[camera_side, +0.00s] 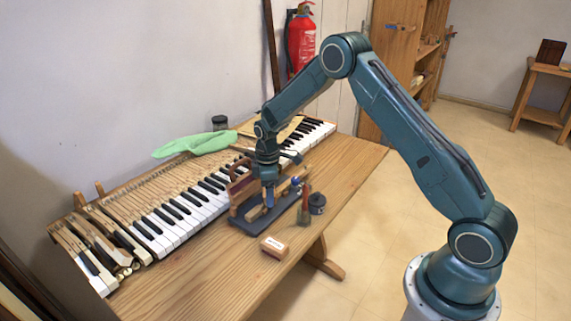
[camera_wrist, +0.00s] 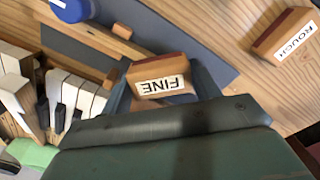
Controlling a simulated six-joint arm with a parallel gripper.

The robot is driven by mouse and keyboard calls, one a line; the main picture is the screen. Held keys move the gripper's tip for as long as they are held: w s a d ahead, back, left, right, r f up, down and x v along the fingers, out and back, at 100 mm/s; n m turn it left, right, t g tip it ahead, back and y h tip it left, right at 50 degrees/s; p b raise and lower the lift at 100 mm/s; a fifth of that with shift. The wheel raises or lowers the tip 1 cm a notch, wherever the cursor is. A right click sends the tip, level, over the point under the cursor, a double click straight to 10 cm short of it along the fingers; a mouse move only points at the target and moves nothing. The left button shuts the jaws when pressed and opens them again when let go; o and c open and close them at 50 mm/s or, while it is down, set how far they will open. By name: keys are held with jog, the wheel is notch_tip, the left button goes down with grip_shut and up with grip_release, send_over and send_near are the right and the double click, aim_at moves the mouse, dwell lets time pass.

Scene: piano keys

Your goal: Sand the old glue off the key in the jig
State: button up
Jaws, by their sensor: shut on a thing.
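My gripper (camera_side: 268,194) is above the jig in the side view, pointing down. In the wrist view its fingers (camera_wrist: 163,86) are shut on a reddish-brown sanding block labelled FINE (camera_wrist: 160,87). The jig (camera_side: 246,228) has a dark grey base with wooden parts on it, and its grey base also shows in the wrist view (camera_wrist: 205,35). My gripper covers much of the jig, so I cannot make out the key or any glue clearly. I cannot tell whether the FINE block touches anything. A second block, labelled ROUGH (camera_wrist: 287,35), lies on the table (camera_side: 273,247).
The piano keyboard (camera_side: 190,212) runs along the wall side of the table, with a green cloth (camera_side: 195,145) behind it. A dark jar (camera_side: 317,204) and a brush (camera_side: 304,212) stand right of the jig. The table's front (camera_side: 215,285) is mostly clear.

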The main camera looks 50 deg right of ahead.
aim_at(256, 210)
jog(key=shift+a, duration=3.15)
jog(key=shift+a+r, duration=0.15)
jog(key=shift+r, duration=0.5)
jog(key=shift+a+r, duration=0.15)
jog(key=shift+r, duration=3.3)
